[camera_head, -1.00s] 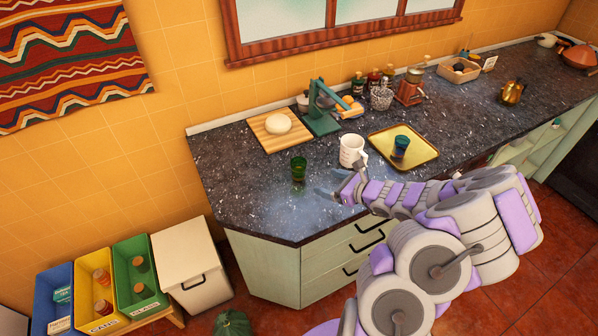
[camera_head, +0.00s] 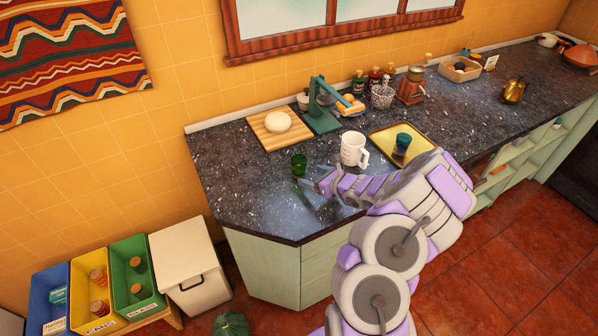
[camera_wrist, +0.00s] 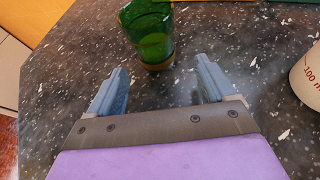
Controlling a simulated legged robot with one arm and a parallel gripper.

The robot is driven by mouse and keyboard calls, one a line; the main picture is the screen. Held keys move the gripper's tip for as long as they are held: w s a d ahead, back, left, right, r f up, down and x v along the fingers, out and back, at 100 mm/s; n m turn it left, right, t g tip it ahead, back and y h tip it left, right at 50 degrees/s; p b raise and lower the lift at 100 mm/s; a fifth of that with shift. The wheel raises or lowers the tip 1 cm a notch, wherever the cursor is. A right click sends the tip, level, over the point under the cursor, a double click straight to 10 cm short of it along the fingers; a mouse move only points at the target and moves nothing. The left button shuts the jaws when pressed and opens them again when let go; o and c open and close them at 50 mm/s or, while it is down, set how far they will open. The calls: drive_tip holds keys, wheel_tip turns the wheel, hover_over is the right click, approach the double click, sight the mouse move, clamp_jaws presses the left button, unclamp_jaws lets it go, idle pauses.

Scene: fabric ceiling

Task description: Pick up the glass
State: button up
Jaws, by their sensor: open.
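A green glass (camera_head: 299,165) stands upright on the dark speckled counter (camera_head: 240,190), near its left end. It also shows in the wrist view (camera_wrist: 148,35), at the top, just ahead of my fingertips. My gripper (camera_wrist: 162,82) is open and empty, its two fingers apart, with bare counter between them. In the head view my gripper (camera_head: 312,184) is low over the counter, just to the right of and nearer than the glass. The glass is not between the fingers.
A white measuring jug (camera_head: 352,147) stands close to the right of the gripper; its side shows in the wrist view (camera_wrist: 309,75). A cutting board (camera_head: 262,138) with dough and a green press (camera_head: 322,117) stand behind. The counter left of the glass is clear.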

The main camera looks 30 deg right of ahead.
sight(304, 175)
drive_tip(key=b+x, duration=0.1)
drive_tip(key=x, duration=0.4)
drive_tip(key=shift+w+a+f, duration=0.1)
drive_tip(key=shift+w+a, duration=0.05)
drive_tip(key=shift+a, duration=0.15)
drive_tip(key=shift+w, duration=0.15)
drive_tip(key=shift+c, duration=0.3)
drive_tip(key=c, duration=1.1)
drive_tip(key=shift+o, duration=0.2)
